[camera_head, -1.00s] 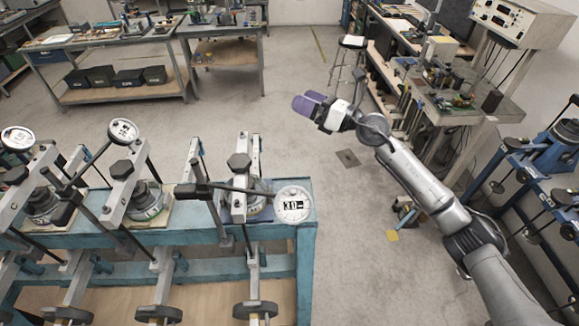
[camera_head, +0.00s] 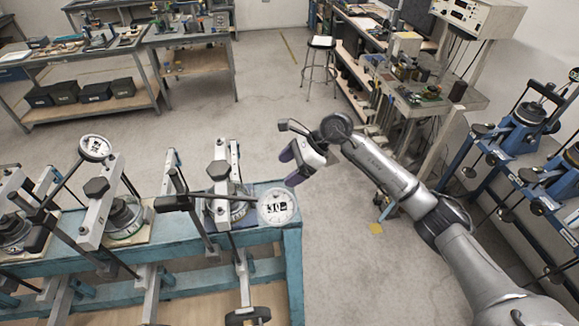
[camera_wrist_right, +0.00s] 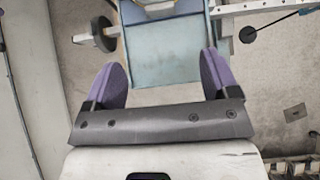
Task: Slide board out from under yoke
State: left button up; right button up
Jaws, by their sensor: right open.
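A row of lever frames stands on a teal bench (camera_head: 292,240) at the lower left of the head view. The rightmost frame has a grey yoke (camera_head: 221,152) with a dark knob over a dark round pot. A thin edge shows under that pot, but I cannot tell clearly whether it is a board. A pale board (camera_head: 138,238) shows under the pot of the frame to its left. My right gripper (camera_head: 292,167), with purple fingers, is open and empty beyond the bench's right end. In the right wrist view, its open fingers (camera_wrist_right: 162,60) frame the bench's end. My left gripper is out of view.
A round white dial (camera_head: 277,207) sticks out near the bench's right corner, close to my right gripper. Blue lever stands (camera_head: 515,135) are at the right. A stool (camera_head: 320,62) and worktables stand behind.

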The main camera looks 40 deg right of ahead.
dwell(0.3)
jog(key=p+x, duration=0.3)
jog(key=x, duration=0.9)
jog(key=shift+w+a+f+p, duration=0.1)
jog(key=shift+a+p, duration=0.1)
jog(key=shift+p, duration=0.15)
jog(key=shift+w+a+f, duration=0.2)
jog(key=shift+a+f, duration=0.2)
jog(key=shift+f, duration=0.15)
